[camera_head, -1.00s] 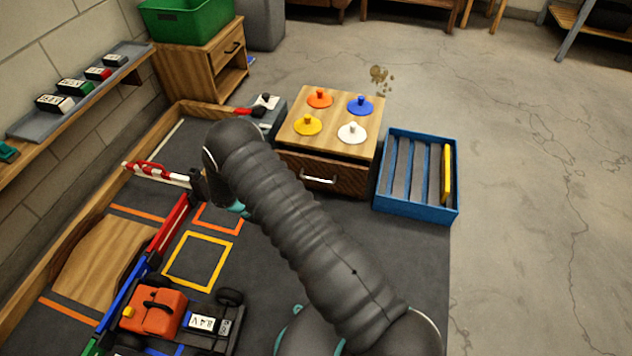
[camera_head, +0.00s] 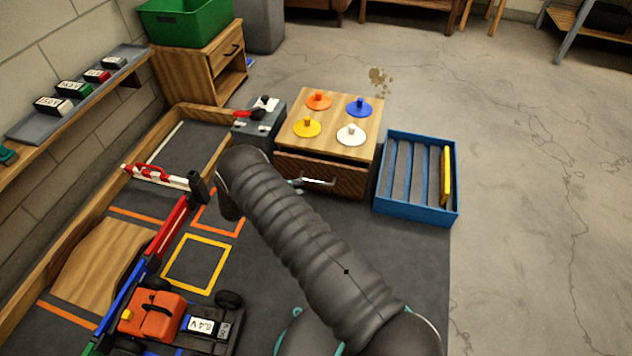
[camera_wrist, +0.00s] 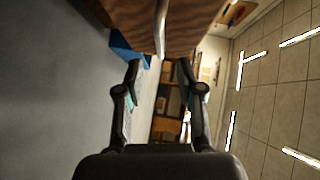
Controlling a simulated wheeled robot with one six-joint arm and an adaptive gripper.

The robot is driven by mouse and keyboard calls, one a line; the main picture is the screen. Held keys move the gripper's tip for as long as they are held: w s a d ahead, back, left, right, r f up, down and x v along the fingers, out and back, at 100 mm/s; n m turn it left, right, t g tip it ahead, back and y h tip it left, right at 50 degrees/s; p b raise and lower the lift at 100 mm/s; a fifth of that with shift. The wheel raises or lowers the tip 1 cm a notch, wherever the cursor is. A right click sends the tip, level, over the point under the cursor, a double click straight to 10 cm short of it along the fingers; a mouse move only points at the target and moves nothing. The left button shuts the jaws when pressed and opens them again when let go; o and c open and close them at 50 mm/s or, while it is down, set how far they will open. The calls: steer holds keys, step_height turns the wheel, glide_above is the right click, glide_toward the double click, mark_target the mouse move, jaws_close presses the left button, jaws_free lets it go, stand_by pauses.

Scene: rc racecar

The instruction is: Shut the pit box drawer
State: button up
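The pit box (camera_head: 330,108) is a wooden cabinet with orange, blue, yellow and white knobbed discs on top. Its dark brown drawer (camera_head: 345,180) stands a little out from the body, with a shadowed gap above its front. The silver handle (camera_head: 320,183) is on that front. In the wrist view the drawer front (camera_wrist: 200,25) fills the top, and the handle (camera_wrist: 160,30) lies ahead, in line with the space between my fingers. My gripper (camera_wrist: 158,70) is open, its fingers apart with nothing between them. In the head view my arm hides most of it.
A blue slotted tray (camera_head: 417,210) stands close to the right of the pit box. A grey box (camera_head: 258,128) with a red-handled tool is at its left. A barrier (camera_head: 155,174) and an orange toy car (camera_head: 160,318) are on the dark mat at left.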

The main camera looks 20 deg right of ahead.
mark_target(316, 182)
steer(key=x, duration=0.8)
jaws_close()
